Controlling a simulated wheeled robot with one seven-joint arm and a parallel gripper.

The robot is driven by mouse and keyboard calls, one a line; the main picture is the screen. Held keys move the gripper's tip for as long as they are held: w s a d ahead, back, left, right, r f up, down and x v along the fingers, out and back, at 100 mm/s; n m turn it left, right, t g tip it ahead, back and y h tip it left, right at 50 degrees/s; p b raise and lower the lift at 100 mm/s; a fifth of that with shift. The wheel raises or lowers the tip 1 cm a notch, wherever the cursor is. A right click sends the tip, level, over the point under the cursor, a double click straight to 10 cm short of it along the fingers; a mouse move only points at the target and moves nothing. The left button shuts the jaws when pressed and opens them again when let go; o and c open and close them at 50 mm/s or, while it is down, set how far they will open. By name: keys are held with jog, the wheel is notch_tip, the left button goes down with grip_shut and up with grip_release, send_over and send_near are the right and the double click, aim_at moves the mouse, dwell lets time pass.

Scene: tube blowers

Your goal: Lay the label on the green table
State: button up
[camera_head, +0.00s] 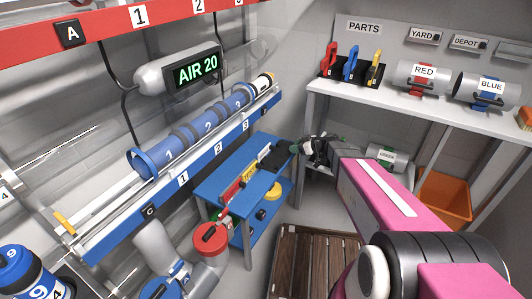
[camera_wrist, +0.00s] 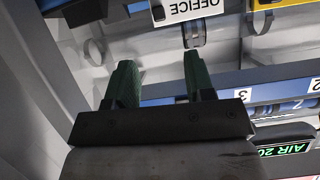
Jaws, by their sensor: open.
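My gripper (camera_head: 312,150) is past the right end of the blue table in the head view. In the wrist view my gripper (camera_wrist: 158,75) is open, with two green fingers apart and nothing between them. A white label reading OFFICE (camera_wrist: 188,8) appears upside down beyond the fingertips, cut by the top edge. A yellow label (camera_wrist: 285,3) is partly seen to its right. Which label the task means is not clear. No green table shows in either view; the table in the head view is blue (camera_head: 212,188).
The blue table carries a yellow item (camera_head: 249,171), a red item (camera_head: 231,191) and a black item. A white shelf (camera_head: 420,112) holds RED (camera_head: 422,77) and BLUE (camera_head: 487,90) canisters. An orange bin (camera_head: 446,195) and a wooden pallet (camera_head: 315,265) are on the floor.

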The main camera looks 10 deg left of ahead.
aim_at(276, 153)
jog(key=shift+n, duration=0.3)
jog(key=x, duration=0.6)
jog(key=shift+w+r, duration=0.3)
jog(key=shift+w, duration=0.1)
jog(key=shift+s+x, duration=0.15)
jog(key=shift+x, duration=1.25)
jog(key=shift+s+x, duration=0.1)
jog(key=shift+x, duration=1.3)
grip_shut()
